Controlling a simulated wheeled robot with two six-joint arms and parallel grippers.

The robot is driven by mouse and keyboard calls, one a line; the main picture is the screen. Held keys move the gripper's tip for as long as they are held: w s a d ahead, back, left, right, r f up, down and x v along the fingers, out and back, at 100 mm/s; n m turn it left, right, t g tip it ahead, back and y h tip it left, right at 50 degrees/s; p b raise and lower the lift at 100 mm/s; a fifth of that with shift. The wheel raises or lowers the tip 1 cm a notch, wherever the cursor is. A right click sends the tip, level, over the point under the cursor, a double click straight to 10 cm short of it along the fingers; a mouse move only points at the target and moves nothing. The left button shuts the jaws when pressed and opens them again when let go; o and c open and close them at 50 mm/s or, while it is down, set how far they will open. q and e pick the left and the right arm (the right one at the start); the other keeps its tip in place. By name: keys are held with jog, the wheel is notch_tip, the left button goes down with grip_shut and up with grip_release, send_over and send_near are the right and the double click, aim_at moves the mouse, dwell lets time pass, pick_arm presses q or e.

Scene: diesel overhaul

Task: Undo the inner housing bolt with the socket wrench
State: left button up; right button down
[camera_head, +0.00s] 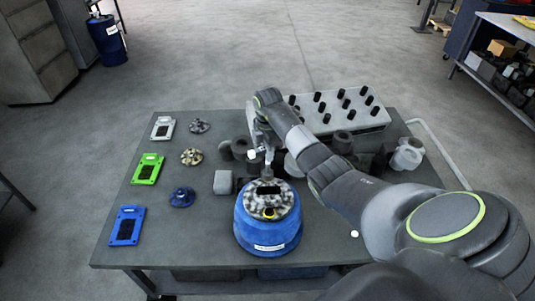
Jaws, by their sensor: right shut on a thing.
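A blue round housing (262,236) stands on the table's front middle, with a mottled grey top (284,199). My right arm reaches in from the right, and my right gripper (262,148) is just behind the housing, pointing down. It is shut on what appears to be the socket wrench (268,170), a slim grey shape over the back of the top. I cannot tell whether the wrench touches the housing. The inner housing bolt is too small or hidden to make out. My left gripper is out of view.
On the left of the table lie white (162,128), green (147,168) and blue (127,226) plates beside small round parts (182,197). A grey rack (313,123) with several black pegs stands at the back.

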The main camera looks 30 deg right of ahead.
jog(key=n+b, duration=0.2)
jog(key=n, duration=0.3)
jog(key=shift+n, duration=0.4)
jog(key=n+b, duration=0.2)
jog(key=n, duration=0.3)
jog(key=shift+n, duration=0.4)
jog(key=n+b, duration=0.2)
jog(key=n, duration=0.3)
jog(key=shift+n, duration=0.3)
jog(key=n+b, duration=0.2)
jog(key=n, duration=0.1)
jog(key=shift+r+n+b, duration=0.15)
jog(key=shift+n+b, duration=0.15)
jog(key=shift+n, duration=0.8)
